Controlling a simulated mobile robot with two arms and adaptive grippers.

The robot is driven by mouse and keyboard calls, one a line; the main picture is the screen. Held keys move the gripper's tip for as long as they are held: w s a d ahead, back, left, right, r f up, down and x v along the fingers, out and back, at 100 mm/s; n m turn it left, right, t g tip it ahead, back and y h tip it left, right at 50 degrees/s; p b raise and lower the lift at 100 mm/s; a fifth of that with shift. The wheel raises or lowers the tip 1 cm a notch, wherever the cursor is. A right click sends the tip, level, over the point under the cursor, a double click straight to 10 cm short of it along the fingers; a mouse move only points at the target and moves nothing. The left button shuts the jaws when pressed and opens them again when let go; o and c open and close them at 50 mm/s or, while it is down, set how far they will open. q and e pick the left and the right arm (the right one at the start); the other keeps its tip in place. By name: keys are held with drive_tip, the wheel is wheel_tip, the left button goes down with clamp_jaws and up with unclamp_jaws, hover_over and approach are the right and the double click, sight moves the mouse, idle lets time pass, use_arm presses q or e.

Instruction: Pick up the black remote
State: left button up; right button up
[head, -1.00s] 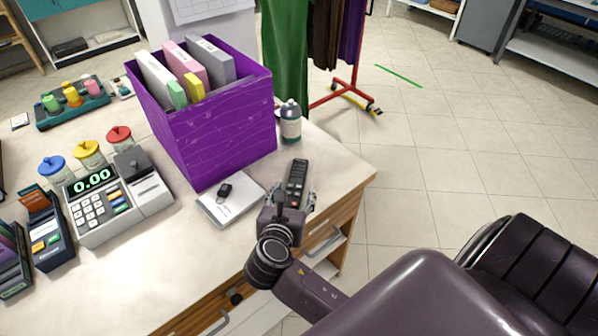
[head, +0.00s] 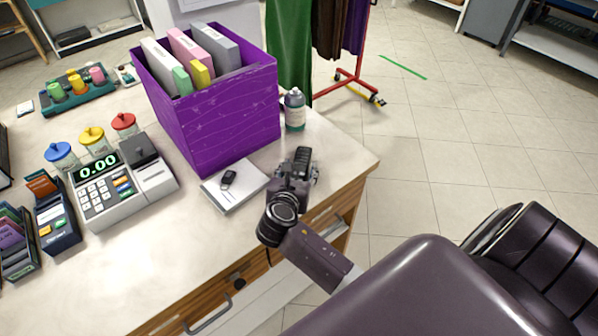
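The black remote (head: 302,157) is near the right end of the counter, to the right of the white notebook. Its far end shows beyond my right gripper (head: 299,170); its near part is hidden by the gripper. The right gripper is over the near part of the remote, with its fingers apart, one on each side. I cannot tell whether the fingers touch it. My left gripper is not in view.
The counter (head: 190,235) holds a white notebook (head: 228,199) with a black key fob (head: 228,178), a purple bin (head: 215,120) of folders, a bottle (head: 294,112) and a cash register (head: 118,190). The floor to the right is open.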

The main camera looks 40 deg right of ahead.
drive_tip(key=c, duration=1)
drive_tip(key=shift+c, duration=0.4)
drive_tip(key=shift+r, duration=0.15)
